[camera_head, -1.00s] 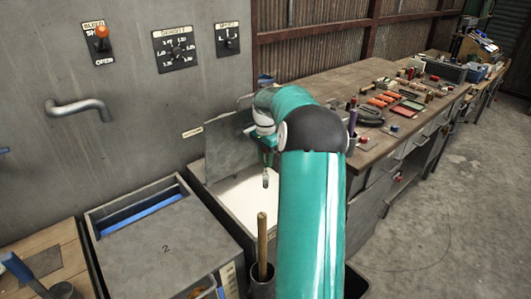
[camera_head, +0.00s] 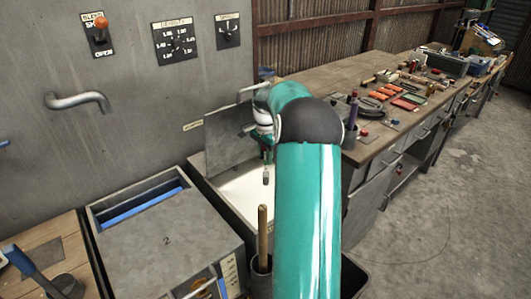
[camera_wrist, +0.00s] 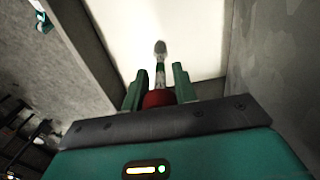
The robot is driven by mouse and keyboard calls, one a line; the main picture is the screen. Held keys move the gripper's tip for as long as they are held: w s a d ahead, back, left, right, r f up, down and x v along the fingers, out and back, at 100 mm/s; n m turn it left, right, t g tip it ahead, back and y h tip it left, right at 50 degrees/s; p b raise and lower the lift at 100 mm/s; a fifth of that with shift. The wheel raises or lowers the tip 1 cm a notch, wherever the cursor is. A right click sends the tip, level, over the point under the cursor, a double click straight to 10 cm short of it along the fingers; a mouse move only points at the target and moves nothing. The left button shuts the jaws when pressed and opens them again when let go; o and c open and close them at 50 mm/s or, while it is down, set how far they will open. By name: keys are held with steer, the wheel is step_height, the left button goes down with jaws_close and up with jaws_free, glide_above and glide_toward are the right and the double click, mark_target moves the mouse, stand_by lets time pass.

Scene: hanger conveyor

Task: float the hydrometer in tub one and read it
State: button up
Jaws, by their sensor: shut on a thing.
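My gripper (camera_head: 266,158) hangs over the open tub with pale, milky contents (camera_head: 240,198). In the wrist view my gripper (camera_wrist: 160,90) is shut on the hydrometer (camera_wrist: 160,52), a slim piece with a grey rounded end and a red part between the fingers. The hydrometer (camera_head: 265,179) points down above the pale surface; I cannot tell whether its tip touches it. The tub's number is hidden behind my arm. A density dial (camera_head: 177,42) is on the wall, its pointer too small to read.
A tub marked 2 (camera_head: 165,240) stands at the left with a blue strip in its opening. A wooden handle (camera_head: 263,235) stands in a dark holder in front. A raised grey lid (camera_head: 230,140) is behind the pale tub. A cluttered workbench (camera_head: 340,85) is at the right.

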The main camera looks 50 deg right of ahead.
mark_target(266, 171)
step_height(266, 171, down, 17)
steer(key=shift+r, duration=0.2)
stand_by(2.2)
steer(key=o, duration=1.8)
steer(key=shift+r, duration=4.55)
